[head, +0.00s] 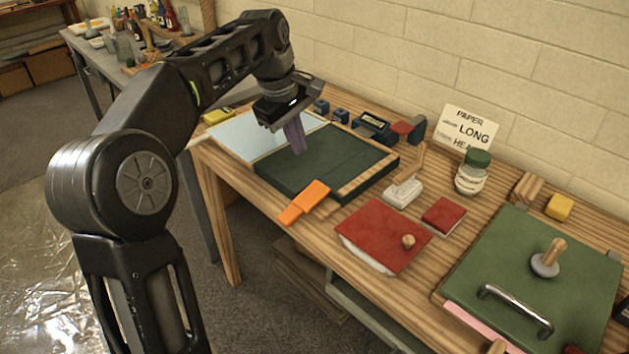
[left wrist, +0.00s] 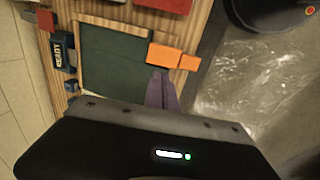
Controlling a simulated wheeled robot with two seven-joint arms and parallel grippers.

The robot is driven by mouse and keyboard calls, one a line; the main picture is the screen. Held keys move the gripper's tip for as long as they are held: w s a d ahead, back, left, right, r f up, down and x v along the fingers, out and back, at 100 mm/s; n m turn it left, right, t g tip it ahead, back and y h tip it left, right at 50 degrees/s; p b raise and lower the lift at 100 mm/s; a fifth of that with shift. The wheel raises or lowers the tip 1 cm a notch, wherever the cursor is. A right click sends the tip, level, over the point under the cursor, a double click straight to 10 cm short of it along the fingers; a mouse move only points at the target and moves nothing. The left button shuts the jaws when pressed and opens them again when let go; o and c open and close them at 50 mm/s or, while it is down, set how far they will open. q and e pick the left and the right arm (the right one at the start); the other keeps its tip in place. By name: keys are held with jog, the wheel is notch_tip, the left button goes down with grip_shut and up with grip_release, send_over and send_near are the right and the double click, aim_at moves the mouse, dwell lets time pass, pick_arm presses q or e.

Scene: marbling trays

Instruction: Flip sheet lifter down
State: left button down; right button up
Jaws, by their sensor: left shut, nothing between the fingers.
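A flat dark green panel (head: 325,160), seemingly the sheet lifter, lies on the wooden table. An orange tab (head: 304,202) sticks out at its front edge. The panel also shows in the left wrist view (left wrist: 112,60), with the orange tab (left wrist: 172,56) at its right edge. My left gripper (head: 298,148) is above the panel, its purple-grey fingers together and empty, pointing down. In the left wrist view, the fingertips (left wrist: 162,84) appear beside the orange tab. Whether they touch the panel is hard to tell. My right gripper is not in view.
A pale sheet or board (head: 240,135) adjoins the panel on the left. Small blue blocks (head: 341,116) and a dark box (head: 371,127) stand behind.

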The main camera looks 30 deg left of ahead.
aim_at(313, 192)
pick_arm(q)
jog(key=x, duration=1.4)
jog(key=shift+w, duration=0.1)
jog(key=shift+p, duration=0.3)
jog(key=shift+d+p, duration=0.1)
jog(key=shift+p, duration=0.2)
jog(key=shift+w+f+g+p, duration=0.25)
jog(key=shift+f+g+p, duration=0.05)
jog(key=shift+f+p, duration=0.15)
jog(key=shift+s+r, duration=0.1)
jog(key=shift+r, duration=0.1)
jog(key=shift+r+p, duration=0.3)
jog(key=shift+p, duration=0.05)
jog(key=shift+r+p, duration=0.3)
jog(key=shift+r, duration=0.1)
